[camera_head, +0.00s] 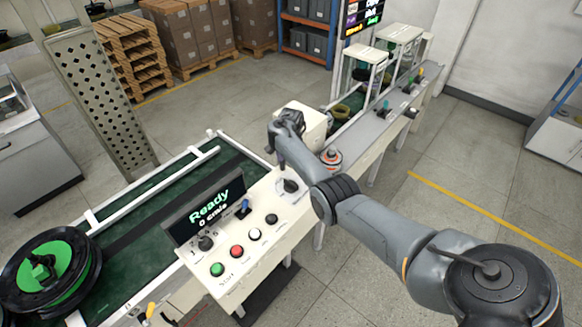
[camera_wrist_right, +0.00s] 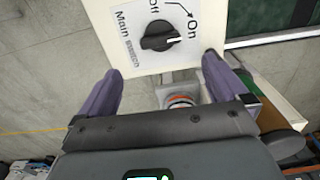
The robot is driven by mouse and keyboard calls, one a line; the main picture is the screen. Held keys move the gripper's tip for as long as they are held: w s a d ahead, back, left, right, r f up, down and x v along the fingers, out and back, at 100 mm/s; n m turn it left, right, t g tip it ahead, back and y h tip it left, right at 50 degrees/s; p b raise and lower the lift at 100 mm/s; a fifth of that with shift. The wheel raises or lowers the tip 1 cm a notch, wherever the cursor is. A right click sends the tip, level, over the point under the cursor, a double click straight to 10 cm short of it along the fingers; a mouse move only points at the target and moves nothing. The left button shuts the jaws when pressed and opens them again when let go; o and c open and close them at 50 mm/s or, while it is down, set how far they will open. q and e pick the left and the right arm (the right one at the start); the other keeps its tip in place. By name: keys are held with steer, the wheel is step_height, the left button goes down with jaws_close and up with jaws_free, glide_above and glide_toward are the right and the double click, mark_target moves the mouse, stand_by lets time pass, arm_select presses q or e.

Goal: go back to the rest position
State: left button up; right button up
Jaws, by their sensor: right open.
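My right gripper (camera_head: 282,160) is over the far right end of the cream control panel (camera_head: 250,258), near the main switch (camera_head: 290,186). In the right wrist view the gripper's two purple-grey fingers (camera_wrist_right: 164,66) are spread apart with nothing between them. The main switch's black knob (camera_wrist_right: 160,36) lies just beyond the fingertips, on a white plate marked Off and On. The knob looks turned toward the On side. My right arm reaches in from the lower right. My left arm and gripper are not in view.
A display (camera_head: 207,207) reads "Ready" and 0 cm/s. Green, red, white and black buttons line the panel (camera_head: 237,252). A green conveyor (camera_head: 150,235) runs on the left, with a black and green wheel (camera_head: 48,272). A grey line (camera_head: 365,125) stands behind. Open floor (camera_head: 420,220) lies right.

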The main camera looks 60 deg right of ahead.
steer(key=shift+r, duration=0.25)
steer(key=shift+f, duration=0.1)
